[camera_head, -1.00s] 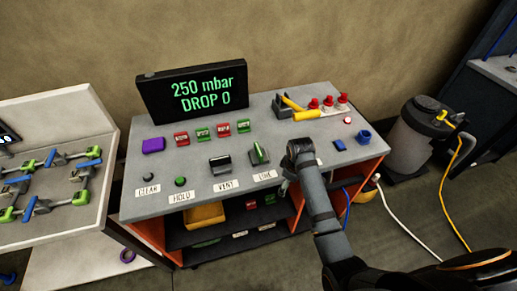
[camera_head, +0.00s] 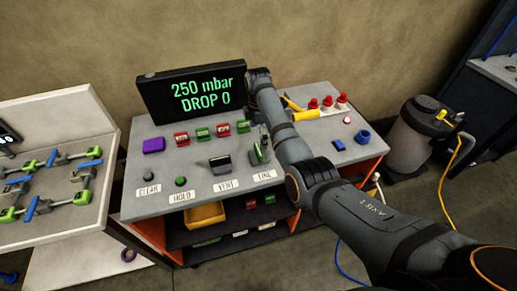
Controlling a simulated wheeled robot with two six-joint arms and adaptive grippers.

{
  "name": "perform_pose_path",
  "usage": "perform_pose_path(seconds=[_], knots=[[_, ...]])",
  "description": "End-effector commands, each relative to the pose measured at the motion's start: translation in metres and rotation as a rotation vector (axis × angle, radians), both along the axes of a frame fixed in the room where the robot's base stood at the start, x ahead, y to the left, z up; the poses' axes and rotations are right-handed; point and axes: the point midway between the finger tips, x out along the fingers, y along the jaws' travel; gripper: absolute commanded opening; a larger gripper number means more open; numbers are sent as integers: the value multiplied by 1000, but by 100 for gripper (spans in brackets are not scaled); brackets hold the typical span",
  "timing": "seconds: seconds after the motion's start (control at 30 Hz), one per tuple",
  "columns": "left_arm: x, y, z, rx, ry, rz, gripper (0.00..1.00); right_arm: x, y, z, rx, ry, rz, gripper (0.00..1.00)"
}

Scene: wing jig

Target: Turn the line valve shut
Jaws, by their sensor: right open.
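The line valve (camera_head: 256,154), a dark knob with a green stripe, stands on the grey bench top behind the "LINE" label (camera_head: 264,176). Its handle points roughly away from the front edge. My right arm reaches over the bench just right of it. My right gripper (camera_head: 265,136) hangs close to the valve's back right side, partly hidden by my forearm; it is open. Whether a finger touches the handle cannot be told. The display (camera_head: 193,93) reads "250 mbar DROP 0". My left gripper is out of view.
The vent valve (camera_head: 219,164) sits left of the line valve. A yellow-handled tool (camera_head: 304,115) and red knobs (camera_head: 328,101) are at the right back. A grey tank (camera_head: 411,140) stands right.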

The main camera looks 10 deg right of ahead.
Motion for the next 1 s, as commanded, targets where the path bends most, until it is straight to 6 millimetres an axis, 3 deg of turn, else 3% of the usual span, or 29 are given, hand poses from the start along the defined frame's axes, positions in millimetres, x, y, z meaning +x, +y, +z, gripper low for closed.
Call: perform_pose_path(seconds=[0.13,0.33,0.5,0.73,1.0], knots=[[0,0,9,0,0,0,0,-2,-1,-32,0,6,-2,98],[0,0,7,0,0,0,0,-1,0,-70,-1,2,-2,98],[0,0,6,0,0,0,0,0,0,-81,0,0,-2,98],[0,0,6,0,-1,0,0,0,0,-82,0,-1,-3,98],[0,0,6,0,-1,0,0,0,0,-82,0,-1,-3,64]])
